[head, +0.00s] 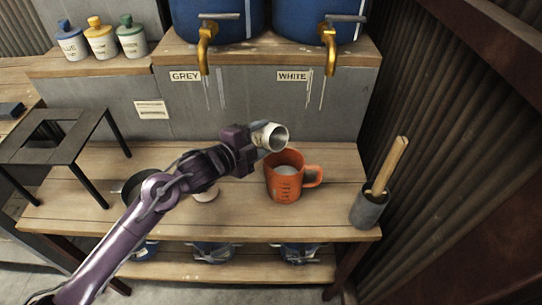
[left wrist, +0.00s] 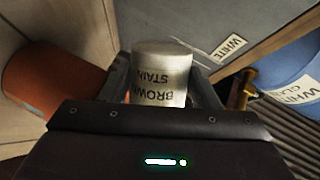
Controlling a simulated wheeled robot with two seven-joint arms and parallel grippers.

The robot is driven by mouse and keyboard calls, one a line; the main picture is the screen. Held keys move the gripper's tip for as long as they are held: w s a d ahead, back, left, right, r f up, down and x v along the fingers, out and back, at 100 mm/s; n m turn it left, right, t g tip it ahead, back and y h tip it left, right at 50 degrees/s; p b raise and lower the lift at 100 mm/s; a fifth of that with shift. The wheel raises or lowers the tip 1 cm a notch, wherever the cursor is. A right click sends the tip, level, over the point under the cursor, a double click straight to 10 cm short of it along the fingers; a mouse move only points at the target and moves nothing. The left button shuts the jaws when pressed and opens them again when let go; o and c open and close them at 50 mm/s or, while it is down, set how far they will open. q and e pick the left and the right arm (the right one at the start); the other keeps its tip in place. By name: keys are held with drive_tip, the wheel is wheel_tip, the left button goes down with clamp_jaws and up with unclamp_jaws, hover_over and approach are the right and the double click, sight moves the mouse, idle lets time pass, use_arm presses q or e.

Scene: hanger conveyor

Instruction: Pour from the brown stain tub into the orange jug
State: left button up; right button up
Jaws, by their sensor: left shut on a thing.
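The brown stain tub (head: 268,136) is a small pale tub held tipped over, its open mouth facing right and toward me, above the left rim of the orange jug. My left gripper (head: 254,138) is shut on it. In the left wrist view the tub (left wrist: 160,75) sits between the fingers, its label "BROWN STAIN" showing. The orange jug (head: 285,187) stands upright on the bench with its handle to the right and pale content inside. It also shows in the left wrist view (left wrist: 50,80). No stream shows between tub and jug. My right gripper is not in view.
Blue drums with brass taps (head: 207,45) are above the back. A black stand (head: 60,140) is at left. A dark pan (head: 133,190) and a pale round item (head: 206,195) are partly behind my arm.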

sight(259, 131)
use_arm(q)
drive_tip(key=shift+w+d+f, duration=0.1)
drive_tip(key=shift+d+f, duration=0.2)
drive_tip(key=shift+f, duration=0.15)
drive_tip(key=shift+r+p, duration=0.2)
drive_tip(key=shift+p, duration=0.15)
drive_tip(key=n+p, duration=0.1)
drive_tip(key=p, duration=0.1)
drive_tip(key=shift+a+r+g+p, duration=0.3)
drive_tip(key=shift+a+r, duration=0.05)
drive_tip(key=shift+a, duration=0.05)
drive_tip(key=a+r+n+p, duration=0.1)
drive_tip(key=p, duration=0.1)
drive_tip(key=s+a+r+n+h+p, duration=0.1)
drive_tip(key=p, duration=0.2)
drive_tip(key=shift+g, duration=0.4)
drive_tip(key=shift+s+a+r+n+p, duration=0.15)
drive_tip(key=shift+a+n+p, duration=0.25)
drive_tip(key=shift+p, duration=0.2)
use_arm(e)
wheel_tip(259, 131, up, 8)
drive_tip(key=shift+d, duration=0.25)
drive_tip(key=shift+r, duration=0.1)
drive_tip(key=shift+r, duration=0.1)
